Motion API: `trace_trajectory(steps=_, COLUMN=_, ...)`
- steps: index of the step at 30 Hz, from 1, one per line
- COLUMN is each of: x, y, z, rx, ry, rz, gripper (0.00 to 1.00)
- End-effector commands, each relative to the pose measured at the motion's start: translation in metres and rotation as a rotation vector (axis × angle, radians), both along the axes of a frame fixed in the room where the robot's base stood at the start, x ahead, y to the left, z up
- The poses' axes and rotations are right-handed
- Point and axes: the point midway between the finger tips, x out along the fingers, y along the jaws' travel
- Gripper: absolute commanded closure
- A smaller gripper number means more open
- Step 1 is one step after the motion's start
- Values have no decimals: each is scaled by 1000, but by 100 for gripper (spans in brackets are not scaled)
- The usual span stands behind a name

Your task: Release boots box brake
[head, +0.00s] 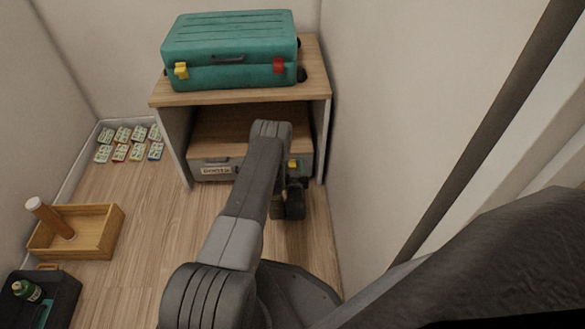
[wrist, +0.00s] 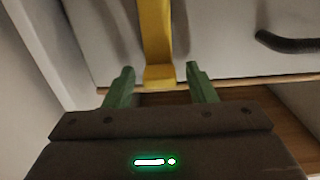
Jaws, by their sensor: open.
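A grey box (head: 210,174) with a pale label sits in the lower opening of a wooden cabinet; the lettering is too small to read surely. A yellow lever (head: 294,163) shows at the right of its front, partly hidden by my arm. In the wrist view the yellow lever (wrist: 155,45) hangs down a pale front, its end between the green fingertips of my gripper (wrist: 158,78). The fingers are open, with a gap on each side of the lever. In the head view my gripper (head: 291,190) is low before the box's right side.
A teal case (head: 230,50) with one yellow and one red latch lies on the cabinet (head: 205,98). A wooden tray (head: 95,232) and a dark bin (head: 65,290) stand at left. Small cards lie behind. A wall is close at right; the middle-left floor is clear.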

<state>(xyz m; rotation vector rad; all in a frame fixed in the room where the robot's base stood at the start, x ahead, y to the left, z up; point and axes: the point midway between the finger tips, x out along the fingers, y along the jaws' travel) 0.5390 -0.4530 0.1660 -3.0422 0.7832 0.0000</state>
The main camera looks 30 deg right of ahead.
Motion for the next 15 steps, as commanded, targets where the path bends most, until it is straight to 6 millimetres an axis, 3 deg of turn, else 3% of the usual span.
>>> trace_trajectory(steps=7, x=1, y=0, z=0, rx=0, ry=0, rz=0, gripper=49)
trace_trajectory(steps=15, x=0, y=0, z=0, rx=0, ry=0, rz=0, gripper=100)
